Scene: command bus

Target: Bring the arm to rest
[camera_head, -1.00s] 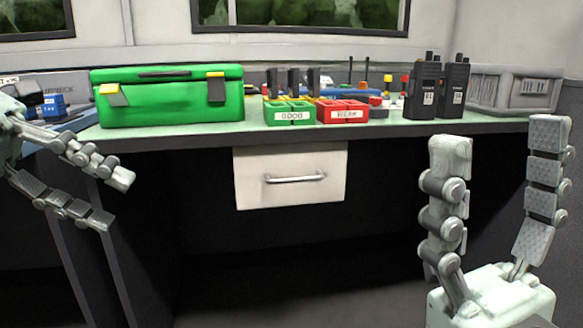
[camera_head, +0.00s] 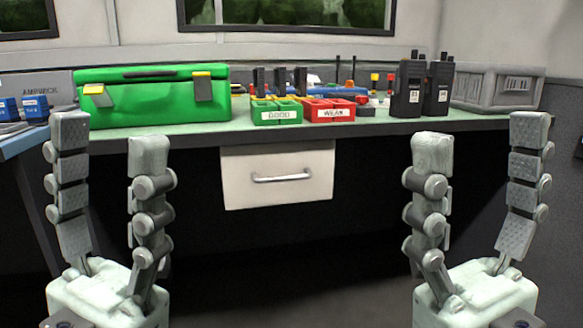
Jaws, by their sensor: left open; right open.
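My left gripper (camera_head: 110,140) points upward at the lower left, in front of the bench. Its two fingers are spread apart with nothing between them. My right gripper (camera_head: 480,138) stands upright in the same way at the lower right, fingers apart and empty. The two grippers look level with each other. Both are nearer to me than the bench, and no object touches their fingers.
A green bench (camera_head: 345,131) carries a green case (camera_head: 150,108), a green tray (camera_head: 276,112) marked GOOD, a red tray (camera_head: 329,110) marked WEAK, two black radios (camera_head: 409,90) and a grey crate (camera_head: 496,88). A white drawer (camera_head: 278,194) is closed below. Space between the grippers is clear.

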